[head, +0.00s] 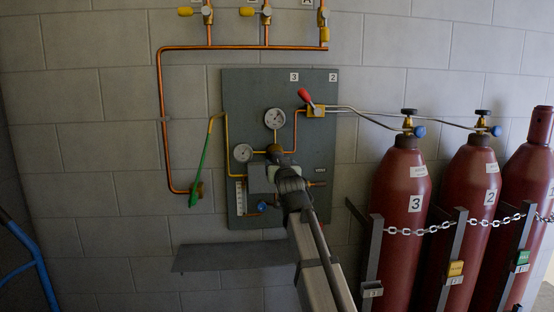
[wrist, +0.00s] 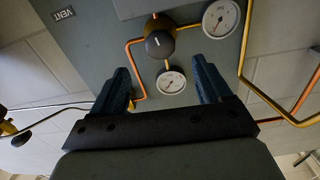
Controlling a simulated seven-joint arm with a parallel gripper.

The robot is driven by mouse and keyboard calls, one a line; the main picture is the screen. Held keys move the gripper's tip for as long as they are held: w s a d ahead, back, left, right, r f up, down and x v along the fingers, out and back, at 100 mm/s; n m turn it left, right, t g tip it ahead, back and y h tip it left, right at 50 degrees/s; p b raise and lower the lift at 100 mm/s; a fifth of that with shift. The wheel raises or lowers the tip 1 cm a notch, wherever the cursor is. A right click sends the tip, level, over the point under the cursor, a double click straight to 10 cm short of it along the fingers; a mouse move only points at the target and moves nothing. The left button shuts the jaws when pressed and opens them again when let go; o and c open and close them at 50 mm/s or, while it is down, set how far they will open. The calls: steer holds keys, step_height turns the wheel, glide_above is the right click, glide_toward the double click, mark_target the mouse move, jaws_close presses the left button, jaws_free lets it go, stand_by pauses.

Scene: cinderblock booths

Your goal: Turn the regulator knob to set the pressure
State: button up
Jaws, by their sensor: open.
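The regulator knob (wrist: 160,45) is round and dark with a white mark, on a brass body, and lies ahead of my fingertips in the wrist view. In the head view the regulator (head: 274,149) is partly hidden behind my gripper. My gripper (wrist: 160,68) is open and empty, its two blue fingers apart on either side of the knob's line, not visibly touching it. One gauge (wrist: 171,82) shows between the fingers, and another gauge (wrist: 221,18) is at upper right. They also show in the head view as the upper gauge (head: 275,118) and left gauge (head: 243,153).
The grey panel (head: 240,90) carries copper and yellow pipes and a red-handled valve (head: 306,97). A green lever (head: 202,160) is at left. Red cylinders (head: 402,190) stand chained at right. A grey shelf (head: 215,259) is below the panel.

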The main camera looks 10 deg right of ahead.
mark_target(277, 158)
steer(key=w, duration=1)
steer(key=shift+w, duration=0.1)
steer(key=shift+c, duration=0.3)
steer(key=c, duration=1)
steer(key=shift+o, duration=0.2)
